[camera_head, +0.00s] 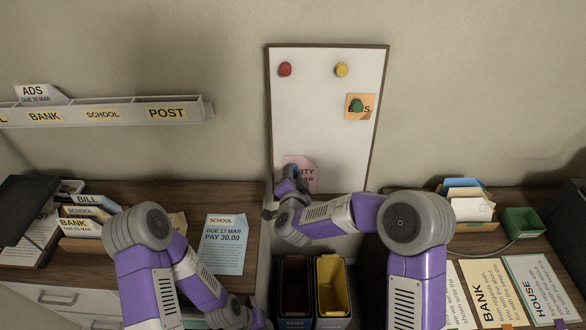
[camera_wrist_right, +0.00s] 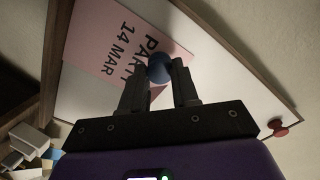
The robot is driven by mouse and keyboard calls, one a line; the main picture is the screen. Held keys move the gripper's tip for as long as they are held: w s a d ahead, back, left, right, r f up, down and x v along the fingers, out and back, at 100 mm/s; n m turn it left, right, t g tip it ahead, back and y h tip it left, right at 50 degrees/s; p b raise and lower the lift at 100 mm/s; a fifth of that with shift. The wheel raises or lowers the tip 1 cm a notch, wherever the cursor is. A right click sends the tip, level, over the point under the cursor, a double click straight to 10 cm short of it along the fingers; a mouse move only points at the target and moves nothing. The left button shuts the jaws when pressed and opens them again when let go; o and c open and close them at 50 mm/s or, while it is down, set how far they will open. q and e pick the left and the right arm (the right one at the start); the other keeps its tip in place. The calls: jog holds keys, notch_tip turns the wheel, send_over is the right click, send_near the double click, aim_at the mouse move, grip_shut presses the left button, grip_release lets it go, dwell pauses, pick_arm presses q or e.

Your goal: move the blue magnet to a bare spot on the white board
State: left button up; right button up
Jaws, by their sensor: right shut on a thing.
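The blue magnet (camera_wrist_right: 159,68) is between the fingertips of my right gripper (camera_wrist_right: 160,84), which is shut on it. The magnet is in front of the pink "PARTY 14 MAR" note (camera_wrist_right: 102,36); I cannot tell whether it touches the note. In the head view the white board (camera_head: 315,125) hangs on the wall, and my right gripper (camera_head: 291,178) is at its lower left, partly covering the pink note (camera_head: 298,163). My left arm is low in the head view, and its gripper's fingers cannot be made out at the bottom edge.
The board also holds a red magnet (camera_head: 285,69), a yellow magnet (camera_head: 341,70) and a green magnet (camera_head: 357,105) on an orange note (camera_head: 367,100). The board's middle and left are bare. Below stand a black bin (camera_head: 295,285) and a yellow-lined bin (camera_head: 332,285).

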jog(key=shift+v, duration=2.05)
